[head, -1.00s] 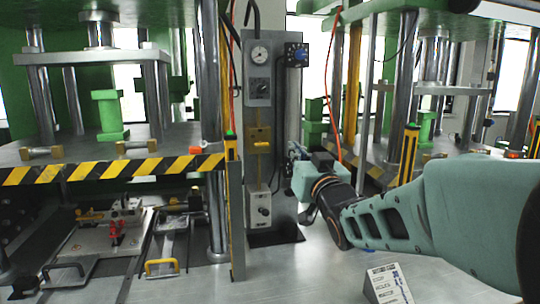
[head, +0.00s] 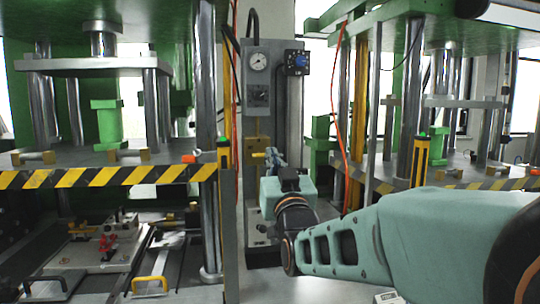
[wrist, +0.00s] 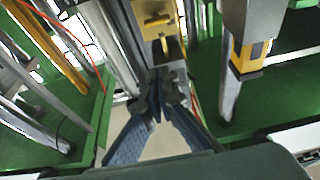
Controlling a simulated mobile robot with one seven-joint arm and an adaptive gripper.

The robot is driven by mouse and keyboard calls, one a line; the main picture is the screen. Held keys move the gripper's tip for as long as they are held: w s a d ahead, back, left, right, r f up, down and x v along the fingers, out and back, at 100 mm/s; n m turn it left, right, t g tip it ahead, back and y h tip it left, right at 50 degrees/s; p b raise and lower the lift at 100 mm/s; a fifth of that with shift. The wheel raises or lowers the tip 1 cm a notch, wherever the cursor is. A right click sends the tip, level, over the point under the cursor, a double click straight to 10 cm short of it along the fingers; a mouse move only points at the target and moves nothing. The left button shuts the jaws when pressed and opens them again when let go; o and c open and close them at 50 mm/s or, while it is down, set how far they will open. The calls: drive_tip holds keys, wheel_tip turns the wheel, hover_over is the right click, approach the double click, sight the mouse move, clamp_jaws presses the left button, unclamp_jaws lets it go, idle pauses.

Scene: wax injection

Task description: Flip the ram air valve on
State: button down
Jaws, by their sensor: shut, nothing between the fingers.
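A narrow grey control column (head: 257,110) stands between the two green presses. A small yellow-handled valve (head: 257,155) sits midway up it, partly hidden by my gripper in the head view. In the wrist view, the valve's yellow handle (wrist: 158,21) lies at top centre, on a yellow plate. I cannot read a label to confirm that it is the ram air valve. My gripper (head: 270,156) is in front of the column, close to the valve. In the wrist view, my gripper (wrist: 160,82) has its fingers shut together and empty, just below the yellow fitting. Contact cannot be told.
A gauge (head: 259,60) and a blue knob (head: 297,62) sit above the valve. Yellow-black striped guards (head: 105,176) edge the left press. An orange cable (head: 341,115) hangs right of the column. Steel posts (head: 207,90) stand close on the left.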

sight(259, 155)
drive_tip(key=w, duration=0.3)
drive_tip(key=w+a, duration=0.1)
drive_tip(key=w, duration=0.2)
drive_tip(key=w+a+p, duration=0.1)
drive_tip(key=w, duration=0.2)
drive_tip(key=shift+w, duration=0.15)
drive_tip(key=shift+f, duration=0.4)
drive_tip(key=shift+b, duration=0.45)
